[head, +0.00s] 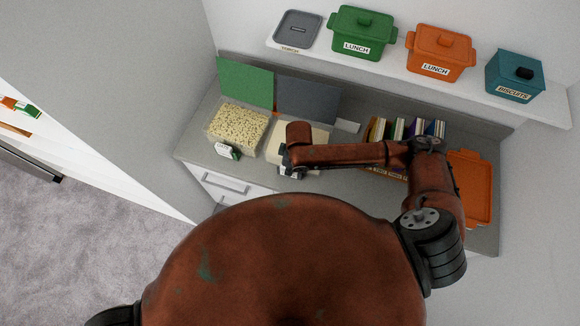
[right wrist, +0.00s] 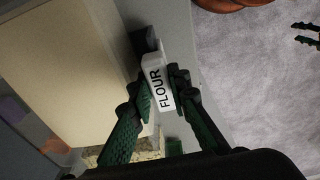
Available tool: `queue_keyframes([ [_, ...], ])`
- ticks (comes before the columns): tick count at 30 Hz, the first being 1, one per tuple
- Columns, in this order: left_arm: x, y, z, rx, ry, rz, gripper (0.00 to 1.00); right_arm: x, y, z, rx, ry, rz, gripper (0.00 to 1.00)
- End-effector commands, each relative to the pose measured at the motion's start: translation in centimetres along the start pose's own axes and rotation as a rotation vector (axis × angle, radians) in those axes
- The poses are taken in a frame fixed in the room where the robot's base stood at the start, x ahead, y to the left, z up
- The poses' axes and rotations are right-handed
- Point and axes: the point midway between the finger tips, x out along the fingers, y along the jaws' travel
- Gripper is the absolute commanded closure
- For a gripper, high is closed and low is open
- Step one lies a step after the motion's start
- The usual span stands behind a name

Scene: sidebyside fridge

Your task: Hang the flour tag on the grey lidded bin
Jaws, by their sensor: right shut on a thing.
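The grey lidded bin stands on the counter with its dark grey lid (head: 308,100) raised at the back and pale contents (head: 283,143) inside. In the right wrist view its large beige side or contents (right wrist: 70,65) fill the left. My right gripper (right wrist: 158,92) is shut on the white flour tag (right wrist: 155,88), lettered FLOUR, beside the bin's edge. Whether the tag touches the bin I cannot tell. In the head view my right arm partly covers the bin and mostly hides the tag. My left gripper (right wrist: 306,34) shows at the right wrist view's upper right, fingers apart.
A green-lidded bin (head: 212,125) with pale pieces and a front tag (head: 227,151) stands to the left. Several upright packets (head: 400,128) and an orange tray-like thing (head: 483,190) are to the right. A shelf (head: 390,70) above holds several containers.

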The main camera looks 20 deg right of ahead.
Motion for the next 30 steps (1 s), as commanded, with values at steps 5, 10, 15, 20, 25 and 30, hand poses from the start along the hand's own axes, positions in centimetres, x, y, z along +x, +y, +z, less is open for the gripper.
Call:
queue_keyframes([
  [5,0.00,0.01,0.02,0.000,0.000,0.000,0.60,0.04,0.06,0.03,0.000,0.000,0.001,1.00],
  [10,0.00,0.01,0.02,0.000,0.000,0.000,0.60,0.29,0.07,0.08,0.001,-0.001,0.001,1.00],
  [15,0.01,0.01,0.02,0.000,0.000,0.000,0.60,0.31,0.12,0.09,0.001,-0.001,0.002,0.74],
  [20,0.01,0.01,0.02,0.000,0.000,0.000,0.60,0.30,0.21,0.11,0.002,-0.001,0.004,0.63],
  [25,0.01,0.00,0.02,0.000,0.000,0.000,0.60,0.28,0.25,0.11,0.002,-0.001,0.004,0.63],
  [30,0.00,-0.08,0.06,0.000,-0.001,-0.001,0.60,0.28,0.25,0.11,0.002,-0.001,0.004,0.63],
])
